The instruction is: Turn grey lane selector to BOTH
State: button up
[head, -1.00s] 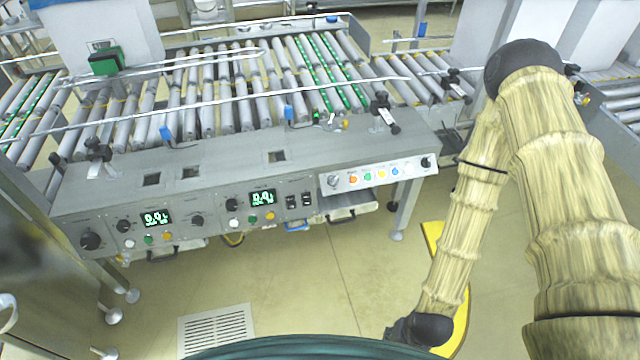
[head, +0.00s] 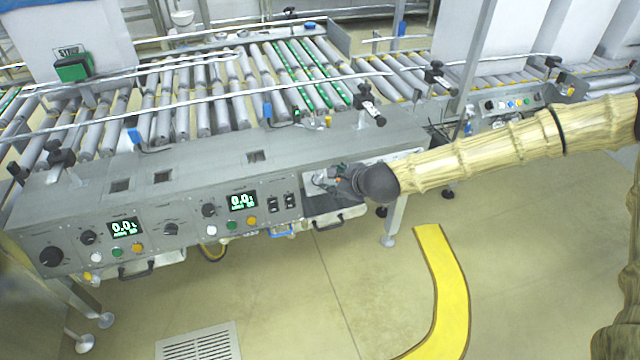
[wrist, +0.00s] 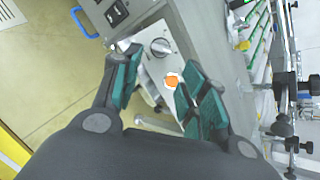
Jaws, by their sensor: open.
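The grey lane selector (wrist: 160,47) is a round grey knob on the light control panel, in the wrist view just beyond and between my fingertips. My gripper (wrist: 158,60) is open, with teal pads on either side of the line to the knob. No contact with the knob is visible. An orange button (wrist: 172,80) sits beside the knob, between the fingers. In the head view my gripper (head: 328,180) is at the panel's left end and hides most of the panel. The selector's position marks are too small to read.
The conveyor console (head: 190,200) with displays, knobs and buttons extends left of my gripper. Black rocker switches (head: 282,203) sit just left of the panel. Rollers (head: 220,90) lie behind it. The floor in front is open, with a yellow stripe (head: 445,290).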

aim_at(320, 179)
jog(key=x, duration=1)
jog(key=shift+w+a+f, duration=0.15)
jog(key=shift+w+a, duration=0.05)
jog(key=shift+w, duration=0.1)
